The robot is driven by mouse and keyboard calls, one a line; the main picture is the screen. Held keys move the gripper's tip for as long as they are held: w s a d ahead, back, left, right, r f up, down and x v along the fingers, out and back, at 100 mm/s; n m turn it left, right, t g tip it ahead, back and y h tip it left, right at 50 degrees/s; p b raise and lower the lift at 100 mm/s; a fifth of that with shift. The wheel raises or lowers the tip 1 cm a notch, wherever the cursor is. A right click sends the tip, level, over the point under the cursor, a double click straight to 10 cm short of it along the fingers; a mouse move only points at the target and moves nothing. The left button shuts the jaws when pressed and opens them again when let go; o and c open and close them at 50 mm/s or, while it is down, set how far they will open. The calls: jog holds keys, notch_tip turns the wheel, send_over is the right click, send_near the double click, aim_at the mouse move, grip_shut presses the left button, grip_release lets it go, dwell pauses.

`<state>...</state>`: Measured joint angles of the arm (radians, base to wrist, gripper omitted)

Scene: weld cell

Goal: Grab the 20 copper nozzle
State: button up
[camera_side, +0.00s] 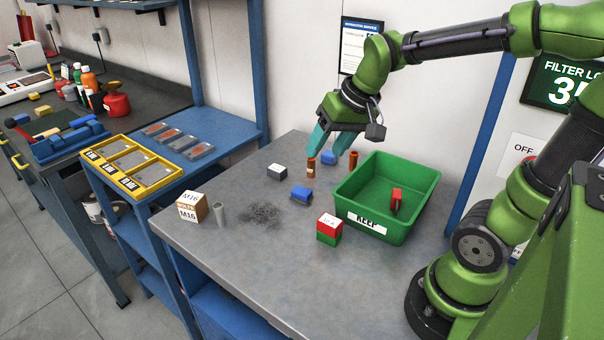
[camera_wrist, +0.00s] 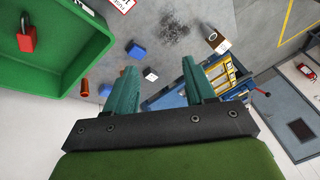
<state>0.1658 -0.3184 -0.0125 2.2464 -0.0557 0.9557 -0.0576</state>
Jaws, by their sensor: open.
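Two copper-coloured nozzles stand upright on the grey bench in the side view. One copper nozzle with a pale label (camera_side: 311,169) is just below my gripper's left fingertip; the label is too small to read. The other copper nozzle (camera_side: 353,160) stands by the back left of the green bin. A copper nozzle also shows in the wrist view (camera_wrist: 84,88), beside the bin. I cannot tell which nozzle is marked 20. My gripper (camera_side: 327,150) is open and empty, with its teal fingers pointing down above the bench; the fingers also show in the wrist view (camera_wrist: 160,66).
The green bin (camera_side: 372,233) holds a red padlock-like item (camera_side: 396,201). Blue blocks (camera_side: 301,195) (camera_side: 329,158), a dark-and-white block (camera_side: 277,171), a red-green box (camera_side: 329,229), an M16 box (camera_side: 191,208) and a grey cylinder (camera_side: 219,214) stand around.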

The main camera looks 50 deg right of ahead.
jog(key=w+d+f+g, duration=0.2)
jog(key=w+d+f, duration=0.1)
jog(key=w+d, duration=0.55)
jog(key=n+g+h, duration=0.1)
jog(key=n+g, duration=0.1)
jog(key=n, duration=0.1)
send_over(311, 166)
jog(key=s, duration=0.2)
notch_tip(311, 166, down, 3)
jog(key=f, duration=0.3)
jog(key=w+f, duration=0.1)
jog(key=f, duration=0.6)
jog(key=shift+w+d+f, duration=0.15)
jog(key=shift+w+d, duration=0.2)
jog(key=shift+d, duration=0.05)
jog(key=shift+w+d+f, duration=0.1)
jog(key=shift+w+f, duration=0.1)
jog(key=shift+f, duration=0.75)
jog(key=shift+w+a+f, duration=0.1)
jog(key=shift+w+f, duration=0.05)
jog(key=shift+f, duration=0.85)
jog(key=shift+w+d+f, duration=0.1)
jog(key=shift+w+f, duration=0.1)
jog(key=shift+f, duration=0.75)
jog(key=shift+c, duration=0.3)
grip_shut()
